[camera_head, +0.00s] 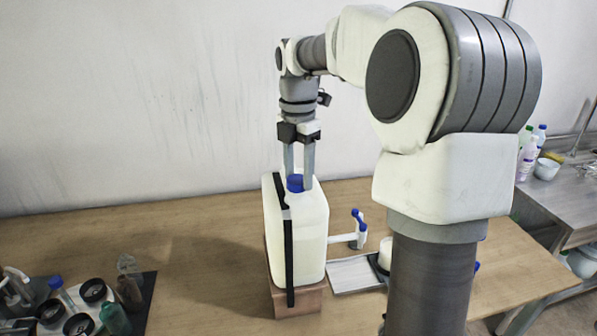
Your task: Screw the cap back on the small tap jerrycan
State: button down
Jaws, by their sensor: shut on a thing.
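The small tap jerrycan (309,238) is a white, upright container with a black strap down its front. It stands on a brown block (297,300) near the middle of the table. A white tap with a blue handle (357,222) sticks out at its right side. The blue cap (295,183) is at the top opening of the jerrycan. My gripper (299,180) points straight down from above, with its two grey fingers shut on the cap, one on each side. I cannot tell how far the cap is seated on the neck.
A shallow grey tray (352,275) lies right of the jerrycan, partly behind my arm. Several bottles and dark round lids stand on a dark mat (142,310) at the lower left. A side counter (565,197) with bottles and a bowl is at the right.

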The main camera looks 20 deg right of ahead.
jog(key=shift+f, duration=0.25)
dwell(0.7)
jog(key=m+p, duration=0.1)
jog(key=m, duration=0.2)
jog(key=shift+m, duration=0.4)
jog(key=shift+s+f+m, duration=0.1)
jog(key=shift+m, duration=0.9)
jog(key=shift+m+p, duration=0.45)
jog(key=shift+m, duration=0.75)
jog(key=m, duration=0.3)
jog(key=shift+s+a, duration=0.1)
jog(key=shift+m, duration=0.3)
